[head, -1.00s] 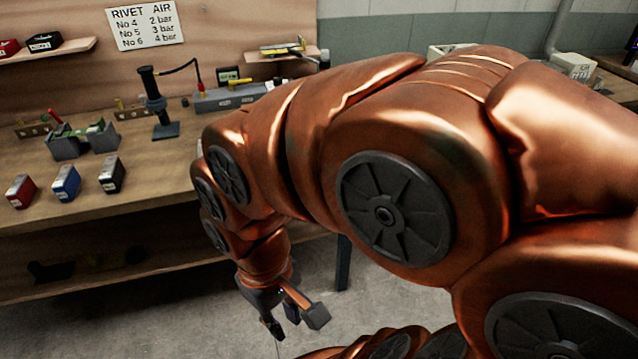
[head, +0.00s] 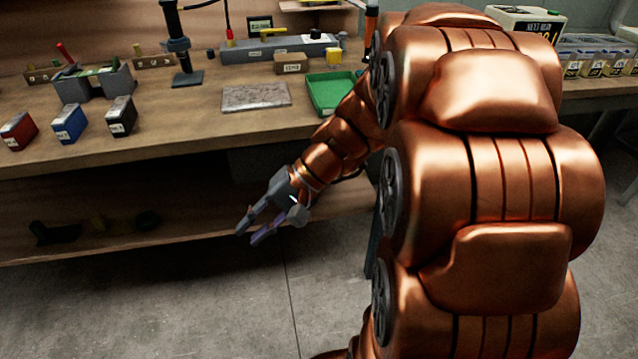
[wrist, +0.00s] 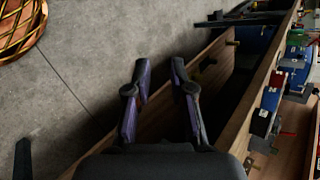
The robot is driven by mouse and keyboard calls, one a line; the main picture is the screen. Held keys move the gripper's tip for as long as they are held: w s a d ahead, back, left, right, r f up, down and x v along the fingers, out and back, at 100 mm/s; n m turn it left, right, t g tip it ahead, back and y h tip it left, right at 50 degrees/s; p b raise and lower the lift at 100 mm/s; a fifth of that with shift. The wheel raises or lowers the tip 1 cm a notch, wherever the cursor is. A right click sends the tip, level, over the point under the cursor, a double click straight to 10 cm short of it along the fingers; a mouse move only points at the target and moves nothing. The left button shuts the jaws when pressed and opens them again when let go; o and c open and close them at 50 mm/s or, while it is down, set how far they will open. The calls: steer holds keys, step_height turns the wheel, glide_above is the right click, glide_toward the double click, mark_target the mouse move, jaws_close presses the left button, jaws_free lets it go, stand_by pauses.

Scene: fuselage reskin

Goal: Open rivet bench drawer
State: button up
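The wooden rivet bench (head: 180,142) fills the left and middle of the head view. A dark box-like shape (head: 258,168) sits in the shadow under its top, partly behind my arm. It may be the drawer, but no handle can be made out. My gripper (head: 247,236) is below the bench top, in front of the lower shelf, pointing down and left. Its fingers are apart with nothing between them. In the wrist view my gripper (wrist: 162,85) is also open, beside the shelf edge (wrist: 205,65). No handle is between the fingers.
Red, blue and black bins (head: 69,123), a grey slab (head: 256,97) and a green tray (head: 332,94) stand on the bench top. The lower shelf (head: 110,240) holds dim items. The floor (head: 200,310) in front is clear.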

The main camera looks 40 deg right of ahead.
steer(key=w+d+f+m+t+b, duration=0.2)
steer(key=w+d+f+t+b, duration=0.25)
steer(key=d, duration=0.25)
steer(key=w+d+f+m+t+b, duration=0.2)
steer(key=w+d+f+t+b, duration=0.15)
steer(key=w+d, duration=0.3)
steer(key=w+d+f+m+t+h+b, duration=0.2)
steer(key=d+m+t+h+b, duration=0.3)
steer(key=d, duration=1.2)
steer(key=shift+w+a+f+n+g+y+b, duration=0.15)
steer(key=shift+w+a+y+b, duration=0.3)
steer(key=shift+w, duration=0.6)
steer(key=shift+w+a+f+n+g+y+b, duration=0.15)
steer(key=shift+w+a, duration=0.35)
steer(key=shift+w, duration=0.6)
steer(key=shift+w+a+f+n+y+b, duration=0.1)
steer(key=shift+w+a+f+y+b, duration=0.3)
steer(key=shift+w, duration=0.65)
steer(key=shift+a+r, duration=0.1)
steer(key=shift+r, duration=0.05)
steer(key=shift+c, duration=0.4)
jaws_close()
